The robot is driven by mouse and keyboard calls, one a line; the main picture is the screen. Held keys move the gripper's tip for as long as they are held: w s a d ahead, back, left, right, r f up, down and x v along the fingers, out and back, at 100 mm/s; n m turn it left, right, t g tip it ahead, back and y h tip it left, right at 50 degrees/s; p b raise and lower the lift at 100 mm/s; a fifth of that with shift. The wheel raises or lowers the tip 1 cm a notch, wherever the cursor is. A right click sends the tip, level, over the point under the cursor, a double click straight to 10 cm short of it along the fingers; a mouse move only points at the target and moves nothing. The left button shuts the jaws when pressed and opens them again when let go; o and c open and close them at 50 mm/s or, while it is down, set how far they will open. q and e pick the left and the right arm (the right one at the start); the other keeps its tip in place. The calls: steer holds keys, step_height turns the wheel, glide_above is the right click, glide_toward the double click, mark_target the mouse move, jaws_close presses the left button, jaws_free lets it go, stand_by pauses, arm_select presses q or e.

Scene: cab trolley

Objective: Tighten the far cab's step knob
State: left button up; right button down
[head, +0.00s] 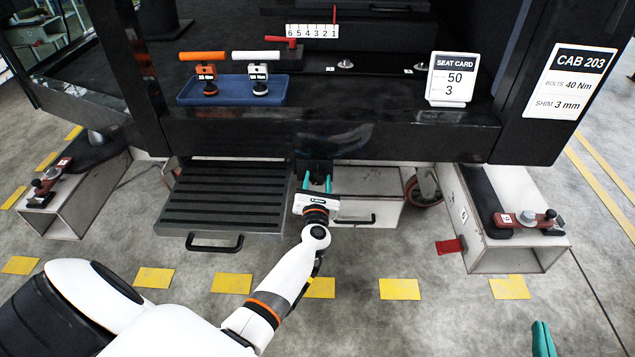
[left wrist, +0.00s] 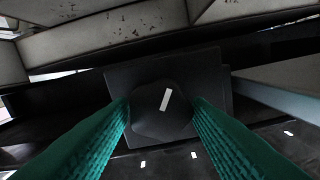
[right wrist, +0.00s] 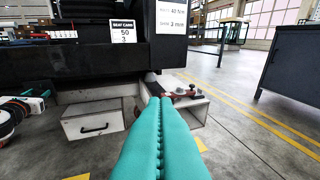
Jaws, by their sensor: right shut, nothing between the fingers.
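The step knob (left wrist: 163,108) is a dark, rounded, many-sided knob with a white mark on its face, on a dark square plate (left wrist: 212,75) in the left wrist view. My left gripper (head: 317,183) reaches under the cab's front edge, right of the ribbed step (head: 225,195). Its two green fingers stand apart, one on each side of the knob; I cannot tell whether they press on it. In the head view the knob is mostly hidden. My right gripper (right wrist: 160,102) is shut and empty; its fingertip shows at the head view's lower right (head: 541,328).
The black cab sill (head: 330,137) overhangs my left gripper. A blue tray (head: 190,92) with two handled tools and a seat card (head: 452,80) stand above it. A white drawer box (head: 365,207) is close on the right. A trolley beam (head: 510,245) stands further right. The floor in front is clear.

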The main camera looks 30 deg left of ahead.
arm_select(q)
steer(key=c, duration=0.6)
